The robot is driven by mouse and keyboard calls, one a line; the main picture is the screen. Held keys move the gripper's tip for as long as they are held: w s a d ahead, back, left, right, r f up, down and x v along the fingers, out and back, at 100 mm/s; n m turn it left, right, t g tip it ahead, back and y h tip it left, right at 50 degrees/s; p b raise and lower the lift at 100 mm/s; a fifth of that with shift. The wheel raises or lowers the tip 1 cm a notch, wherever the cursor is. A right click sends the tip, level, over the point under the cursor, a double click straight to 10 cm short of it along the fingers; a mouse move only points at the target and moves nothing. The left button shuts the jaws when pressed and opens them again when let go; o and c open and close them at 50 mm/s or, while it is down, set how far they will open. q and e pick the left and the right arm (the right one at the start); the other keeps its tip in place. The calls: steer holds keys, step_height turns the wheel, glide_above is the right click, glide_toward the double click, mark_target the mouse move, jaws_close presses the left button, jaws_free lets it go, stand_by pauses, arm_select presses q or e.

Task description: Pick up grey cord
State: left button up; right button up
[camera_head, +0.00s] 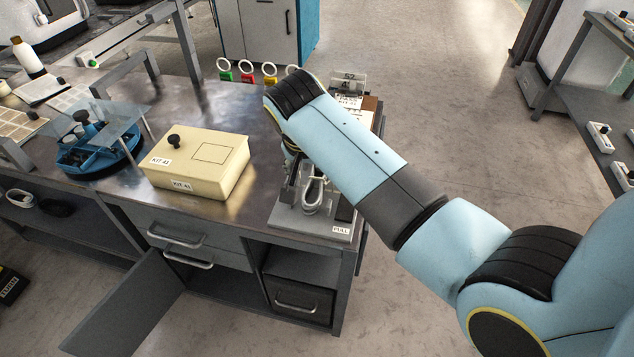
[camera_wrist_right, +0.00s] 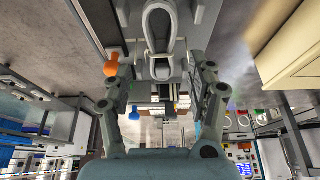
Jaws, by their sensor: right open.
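The grey cord (camera_head: 313,192) is a narrow loop on a grey fixture (camera_head: 325,222) at the right end of the workbench. The fixture carries a PULL label at its front. In the right wrist view the cord (camera_wrist_right: 147,24) shows as a light loop at the top, beyond the fingers. My right gripper (camera_wrist_right: 160,70) is open, its two fingers apart with the loop's lower end ahead of the gap. In the head view the right gripper (camera_head: 292,168) is mostly hidden behind my wrist, close beside the cord. My left gripper is out of view.
A cream KIT 43 box (camera_head: 200,168) stands left of the fixture. A blue round tray (camera_head: 100,150) stands farther left. Tags with coloured bases (camera_head: 247,76) line the back edge. Below, a cabinet door (camera_head: 130,305) hangs open.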

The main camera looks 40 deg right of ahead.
mark_target(316, 179)
steer(key=x, duration=0.7)
steer(key=shift+w+r+b, duration=0.1)
steer(key=shift+w+b, duration=0.1)
steer(key=shift+b, duration=0.2)
jaws_close()
